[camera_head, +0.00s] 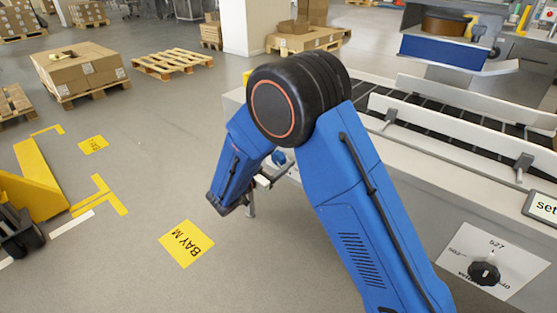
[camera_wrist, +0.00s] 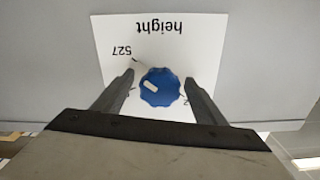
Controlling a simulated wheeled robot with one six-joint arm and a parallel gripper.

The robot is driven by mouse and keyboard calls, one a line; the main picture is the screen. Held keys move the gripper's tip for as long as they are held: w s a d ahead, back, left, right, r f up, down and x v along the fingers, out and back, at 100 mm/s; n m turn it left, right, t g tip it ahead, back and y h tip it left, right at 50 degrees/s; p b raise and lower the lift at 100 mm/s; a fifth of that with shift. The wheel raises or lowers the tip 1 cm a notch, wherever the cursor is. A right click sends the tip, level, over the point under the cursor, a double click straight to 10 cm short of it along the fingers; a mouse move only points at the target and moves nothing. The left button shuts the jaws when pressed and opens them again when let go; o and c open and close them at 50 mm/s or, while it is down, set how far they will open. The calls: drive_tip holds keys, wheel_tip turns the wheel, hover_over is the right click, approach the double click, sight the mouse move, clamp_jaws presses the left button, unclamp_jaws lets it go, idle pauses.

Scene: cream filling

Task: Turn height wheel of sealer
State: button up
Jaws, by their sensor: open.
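The height wheel is a blue scalloped knob (camera_wrist: 160,88) with a white pointer mark, on a white panel (camera_wrist: 215,45) that reads "height" and "527", upside down in the wrist view. My gripper (camera_wrist: 160,84) is open, with one finger on each side of the knob. A gap shows between the knob and each finger, and I cannot tell how deep the fingers reach. In the head view my gripper (camera_head: 268,180) is small and partly hidden by my blue arm, beside the sealer's near left end.
The sealer (camera_head: 410,165) has a roller bed with pale side rails. A black knob (camera_head: 485,272) on another white panel reading "527" is at lower right. Open floor lies left, with a carton pallet (camera_head: 80,72), an empty pallet (camera_head: 172,63) and a yellow jack (camera_head: 35,185).

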drive_tip(key=v, duration=1.7)
drive_tip(key=shift+a+f, duration=0.1)
drive_tip(key=s+d+r+n+g, duration=0.1)
drive_tip(key=d+r+g, duration=0.25)
drive_tip(key=d, duration=0.65)
drive_tip(key=s+d+r+g, duration=0.2)
drive_tip(key=d+r+g, duration=0.15)
drive_tip(key=d, duration=0.75)
drive_tip(key=s+d+r+n+g, duration=0.1)
drive_tip(key=d+r+g, duration=0.25)
drive_tip(key=d, duration=0.65)
drive_tip(key=s+d+r+n+y, duration=0.1)
drive_tip(key=s+d+n+y, duration=0.1)
drive_tip(key=s, duration=0.5)
drive_tip(key=s+d+r+n+y, duration=0.1)
drive_tip(key=s+d+n+y, duration=0.2)
drive_tip(key=s+d+y, duration=0.2)
drive_tip(key=s+d+r+n+t+y, duration=0.1)
drive_tip(key=s+d+y, duration=0.3)
drive_tip(key=s, duration=0.6)
drive_tip(key=shift+s+d+n, duration=0.35)
drive_tip(key=shift+d+n, duration=0.15)
drive_tip(key=shift+n, duration=0.2)
